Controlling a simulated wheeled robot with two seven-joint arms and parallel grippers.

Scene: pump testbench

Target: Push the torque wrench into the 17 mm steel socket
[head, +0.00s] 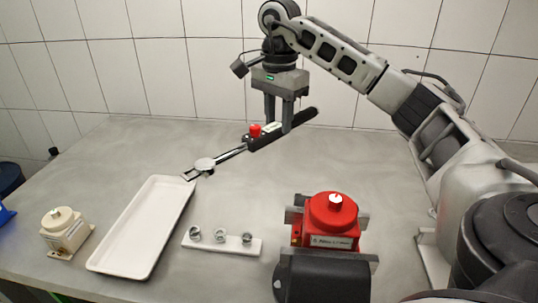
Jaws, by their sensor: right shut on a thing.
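My right gripper (278,122) is shut on the black handle of the torque wrench (232,153) and points down. A red part shows on the handle beside the fingers. Several steel sockets stand in a row on a white holder (228,245): a left one (195,234), a middle one (219,236) and a right one (246,239). Their sizes are too small to read. The wrench head is apart from them. My left gripper is out of view.
An empty white tray (101,259) lies left of the holder. A cream pump-like unit (66,231) stands at the far left. A red pump (332,220) with a dark motor (322,279) stands right of the holder. The bench's back middle is clear, before a tiled wall.

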